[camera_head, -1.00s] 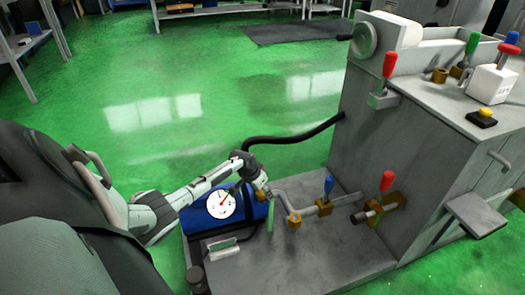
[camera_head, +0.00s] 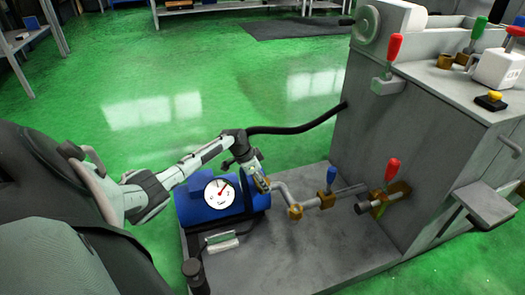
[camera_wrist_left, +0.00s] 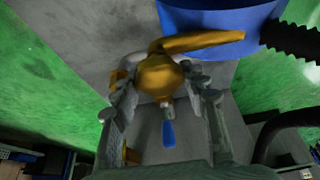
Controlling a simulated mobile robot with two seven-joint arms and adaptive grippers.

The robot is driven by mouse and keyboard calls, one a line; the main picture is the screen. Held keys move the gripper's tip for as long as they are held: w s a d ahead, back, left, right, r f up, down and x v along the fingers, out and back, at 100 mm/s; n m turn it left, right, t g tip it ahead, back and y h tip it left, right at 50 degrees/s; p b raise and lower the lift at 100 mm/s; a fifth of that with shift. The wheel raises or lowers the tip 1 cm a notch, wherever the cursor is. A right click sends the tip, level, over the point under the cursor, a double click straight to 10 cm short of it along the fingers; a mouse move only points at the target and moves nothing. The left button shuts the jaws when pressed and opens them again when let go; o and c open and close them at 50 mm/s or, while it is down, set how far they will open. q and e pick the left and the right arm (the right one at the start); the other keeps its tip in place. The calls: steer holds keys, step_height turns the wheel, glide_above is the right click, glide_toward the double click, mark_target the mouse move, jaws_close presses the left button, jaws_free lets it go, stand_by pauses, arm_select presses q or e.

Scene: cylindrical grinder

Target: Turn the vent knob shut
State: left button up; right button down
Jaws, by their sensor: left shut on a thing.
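My left gripper (camera_head: 262,182) reaches down beside the blue tank (camera_head: 233,207), which bears a round white gauge (camera_head: 219,194) with a red needle. In the left wrist view, a rounded brass knob (camera_wrist_left: 158,74) with an arm-like brass piece sits between the two fingers. I take it to be the vent knob. The left gripper (camera_wrist_left: 158,92) is shut on it, with a finger at either side. The tank (camera_wrist_left: 215,14) shows at the top of that view. The knob is small and mostly hidden by the gripper in the head view. My right gripper is not in view.
A pipe (camera_head: 280,193) with a blue-handled valve (camera_head: 330,178) and a red-handled valve (camera_head: 392,170) runs right to the grey machine (camera_head: 420,130). A black hose (camera_head: 290,128) passes behind my left gripper.

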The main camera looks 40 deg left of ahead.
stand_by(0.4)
arm_select(q)
steer(key=o, duration=1.1)
steer(key=shift+o, duration=0.2)
steer(key=shift+s+a+r, duration=0.1)
steer(key=shift+r, duration=0.15)
steer(key=v, duration=1.1)
steer(key=shift+r, duration=0.25)
steer(key=shift+s, duration=0.1)
